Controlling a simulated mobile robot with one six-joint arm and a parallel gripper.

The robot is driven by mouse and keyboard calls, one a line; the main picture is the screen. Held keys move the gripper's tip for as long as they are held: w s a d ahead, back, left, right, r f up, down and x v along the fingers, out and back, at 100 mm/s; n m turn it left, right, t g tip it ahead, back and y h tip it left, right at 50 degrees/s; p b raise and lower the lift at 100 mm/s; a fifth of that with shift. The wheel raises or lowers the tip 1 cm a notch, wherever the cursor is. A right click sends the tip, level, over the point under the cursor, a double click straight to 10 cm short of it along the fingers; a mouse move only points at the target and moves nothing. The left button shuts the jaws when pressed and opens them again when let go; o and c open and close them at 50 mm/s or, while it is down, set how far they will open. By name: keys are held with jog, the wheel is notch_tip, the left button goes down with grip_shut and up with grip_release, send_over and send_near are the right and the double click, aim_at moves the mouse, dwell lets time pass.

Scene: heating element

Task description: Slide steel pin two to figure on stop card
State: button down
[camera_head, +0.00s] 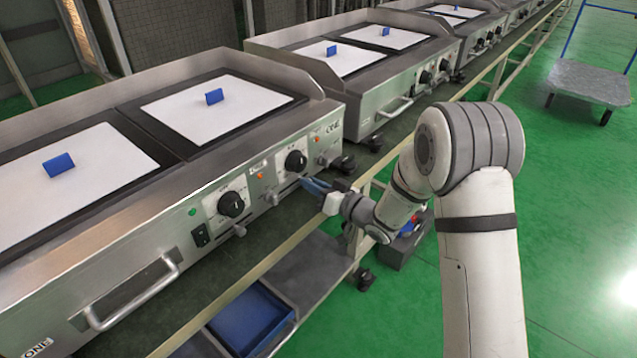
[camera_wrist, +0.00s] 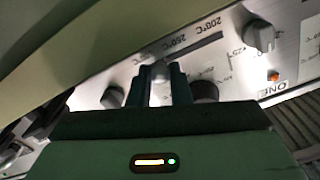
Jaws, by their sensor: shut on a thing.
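My gripper (camera_head: 314,186) is at the front panel of the nearest griddle, just below its right black knob (camera_head: 296,161). In the wrist view my gripper (camera_wrist: 160,80) has its two dark fingers shut on a small grey steel pin (camera_wrist: 160,71). The pin sits at a dark slot (camera_wrist: 203,43) in the panel. The pin's number is not readable. In the head view my gripper hides the held pin and most of the card.
Another lever (camera_head: 240,230) stands out below the left knob (camera_head: 231,204). A bar handle (camera_head: 133,296) projects at the front left. More griddles (camera_head: 380,45) stand in line behind. A blue bin (camera_head: 250,318) is on the shelf below.

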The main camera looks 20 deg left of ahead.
jog(key=s+a, duration=0.1)
jog(key=s, duration=0.1)
jog(key=s+a, duration=0.1)
jog(key=s, duration=0.3)
jog(key=shift+s+a+b, duration=0.3)
jog(key=shift+a+b, duration=0.1)
jog(key=c, duration=1.4)
grip_release()
jog(key=shift+o, duration=0.4)
jog(key=shift+d, duration=0.2)
jog(key=p+v, duration=0.1)
jog(key=v, duration=0.6)
jog(key=shift+s+d, duration=0.1)
jog(key=shift+d, duration=0.15)
